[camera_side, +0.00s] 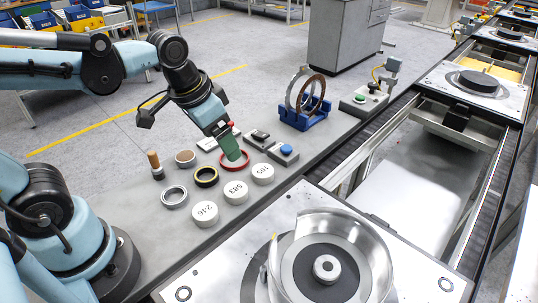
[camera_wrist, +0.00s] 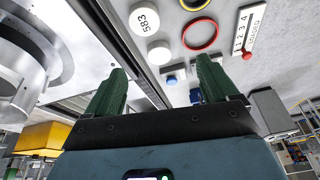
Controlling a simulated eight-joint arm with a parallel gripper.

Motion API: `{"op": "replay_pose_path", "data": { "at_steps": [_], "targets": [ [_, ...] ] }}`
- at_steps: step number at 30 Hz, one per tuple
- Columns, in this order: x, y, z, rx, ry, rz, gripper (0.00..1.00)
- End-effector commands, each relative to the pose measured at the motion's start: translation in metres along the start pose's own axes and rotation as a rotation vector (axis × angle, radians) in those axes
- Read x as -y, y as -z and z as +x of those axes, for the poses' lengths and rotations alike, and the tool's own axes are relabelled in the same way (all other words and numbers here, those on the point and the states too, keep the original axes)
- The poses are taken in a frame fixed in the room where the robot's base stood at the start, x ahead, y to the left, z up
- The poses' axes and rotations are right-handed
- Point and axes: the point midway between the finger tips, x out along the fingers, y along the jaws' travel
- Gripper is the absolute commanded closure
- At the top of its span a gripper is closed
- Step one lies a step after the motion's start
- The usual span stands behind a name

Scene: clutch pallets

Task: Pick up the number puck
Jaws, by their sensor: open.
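Three white number pucks stand on the grey bench in the side view: one marked 246 (camera_side: 205,213), one marked 583 (camera_side: 236,191), and one at the right (camera_side: 262,173) whose number is hard to read. In the wrist view the 583 puck (camera_wrist: 145,19) is at the top, with another white puck (camera_wrist: 160,51) below it, its number not readable. My gripper (camera_side: 234,157) has green fingers and hangs near the red ring, behind the pucks in the side view. In the wrist view my gripper (camera_wrist: 161,64) is open, with nothing held between its fingers.
Beside the pucks are a red ring (camera_side: 235,168), a yellow-black ring (camera_side: 206,184), a grey ring (camera_side: 173,203) and a wooden-handled stamp (camera_side: 155,171). A blue-button box (camera_side: 283,159) and a blue ring stand (camera_side: 303,121) are to the right. A round metal fixture (camera_side: 360,238) stands in front.

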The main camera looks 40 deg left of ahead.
Motion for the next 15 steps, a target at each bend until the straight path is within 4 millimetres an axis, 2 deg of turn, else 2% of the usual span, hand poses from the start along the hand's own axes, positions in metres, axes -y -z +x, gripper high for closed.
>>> {"op": "replay_pose_path", "data": {
  "at_steps": [6,15],
  "targets": [
    [-0.012,0.007,0.009,0.217,-0.035,0.105,0.13],
    [-0.017,0.006,0.018,0.324,-0.055,0.156,0.13]
  ]
}}
